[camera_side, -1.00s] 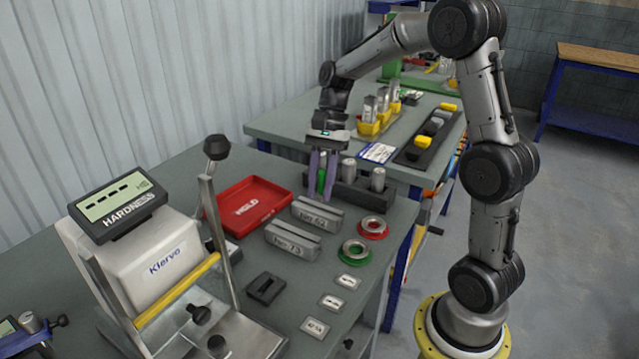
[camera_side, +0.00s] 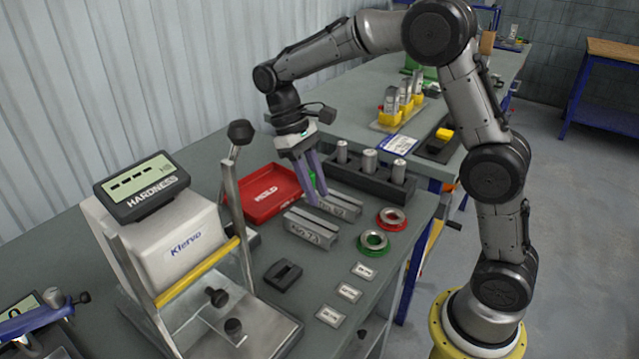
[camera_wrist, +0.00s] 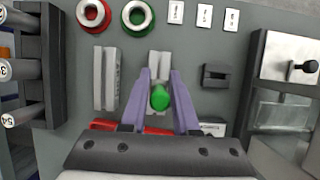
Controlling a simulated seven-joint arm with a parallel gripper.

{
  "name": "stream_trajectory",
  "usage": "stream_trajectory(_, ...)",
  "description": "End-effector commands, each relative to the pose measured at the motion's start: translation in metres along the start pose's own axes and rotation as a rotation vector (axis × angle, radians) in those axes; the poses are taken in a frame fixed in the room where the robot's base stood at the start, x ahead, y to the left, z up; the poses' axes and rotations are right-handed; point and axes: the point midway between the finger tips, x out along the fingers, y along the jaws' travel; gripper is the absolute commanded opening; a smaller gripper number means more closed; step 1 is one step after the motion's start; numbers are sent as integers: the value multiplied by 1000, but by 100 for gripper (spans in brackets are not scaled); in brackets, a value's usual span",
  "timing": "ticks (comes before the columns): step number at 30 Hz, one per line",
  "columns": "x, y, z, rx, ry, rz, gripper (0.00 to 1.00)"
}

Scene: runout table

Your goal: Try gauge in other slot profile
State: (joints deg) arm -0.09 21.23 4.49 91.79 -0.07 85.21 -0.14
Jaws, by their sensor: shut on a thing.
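My gripper (camera_side: 313,190) is shut on a small gauge with a green end (camera_wrist: 160,97); in the side view only a bit of green shows between the purple fingers. Two grey slotted blocks lie on the table: No 62 (camera_side: 343,208) nearer the rack, and No 73 (camera_side: 310,230). In the wrist view, the No 73 block (camera_wrist: 159,60) lies straight beyond the fingertips, and the No 62 block (camera_wrist: 106,80) is left of them. In the side view the fingers overlap the blocks. The gauge's lower end is hidden, and I cannot tell whether it touches a block.
A red tray (camera_side: 262,209) lies left of the blocks. A black rack with several grey cylinders (camera_side: 370,162) stands behind. Red (camera_side: 391,218) and green (camera_side: 373,242) ring gauges, a black slotted piece (camera_side: 283,275) and label cards are in front. The hardness tester (camera_side: 190,238) stands left.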

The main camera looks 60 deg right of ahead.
Motion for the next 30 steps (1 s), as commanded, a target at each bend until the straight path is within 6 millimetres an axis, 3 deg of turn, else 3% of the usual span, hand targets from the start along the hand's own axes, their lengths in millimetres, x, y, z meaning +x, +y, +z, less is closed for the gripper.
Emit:
stream_trajectory(8, 3, 0, -1, 3, -6, -1, 0)
stream_trajectory(30, 40, 0, -17, 4, -5, -1, 0)
